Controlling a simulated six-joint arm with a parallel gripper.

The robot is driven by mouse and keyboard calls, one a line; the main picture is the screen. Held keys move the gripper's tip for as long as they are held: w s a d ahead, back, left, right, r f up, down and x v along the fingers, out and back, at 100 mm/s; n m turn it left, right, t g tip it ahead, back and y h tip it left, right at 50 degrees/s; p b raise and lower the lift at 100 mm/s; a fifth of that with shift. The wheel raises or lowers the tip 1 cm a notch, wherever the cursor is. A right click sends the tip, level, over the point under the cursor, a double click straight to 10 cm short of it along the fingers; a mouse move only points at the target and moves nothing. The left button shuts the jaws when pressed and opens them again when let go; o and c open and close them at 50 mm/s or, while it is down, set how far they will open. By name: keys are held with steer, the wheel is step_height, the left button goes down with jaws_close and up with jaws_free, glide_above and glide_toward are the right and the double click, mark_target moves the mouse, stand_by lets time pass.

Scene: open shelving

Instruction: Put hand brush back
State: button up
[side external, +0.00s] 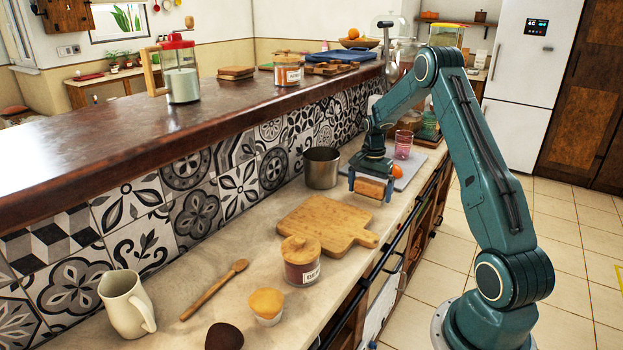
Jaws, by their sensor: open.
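My gripper (371,185) is open and points down over the lower counter, beyond the cutting board. A small light-brown block (370,188) shows between its two fingers. It may be the hand brush, but its bristles and full shape are hidden or too small to tell. I cannot tell whether the fingers touch it. No other thing in view is clearly a hand brush.
A metal pot (321,167) stands left of my gripper, and a cutting board (326,222) lies in front. A pink glass (403,145) is close behind at the right. The raised bar (130,145) borders the counter.

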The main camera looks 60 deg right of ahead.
mark_target(369, 182)
step_height(369, 182, up, 12)
steer(key=shift+r, duration=0.1)
stand_by(0.5)
stand_by(0.5)
steer(key=s+a+r+n+t, duration=0.1)
steer(key=s+a+r+n, duration=0.2)
steer(key=a, duration=0.4)
steer(key=a+r+n+t+h, duration=0.1)
steer(key=a+r+n, duration=0.2)
steer(key=a+r, duration=0.4)
steer(key=s+a+r+n+t, duration=0.1)
steer(key=s+a+r+n, duration=0.15)
steer(key=a, duration=0.55)
steer(key=s+a+n+t+y, duration=0.1)
steer(key=s+a+n+t, duration=0.1)
steer(key=s+a+n, duration=0.7)
steer(key=s+a, duration=0.5)
steer(key=shift+s+f+t, duration=0.3)
steer(key=shift+f, duration=0.1)
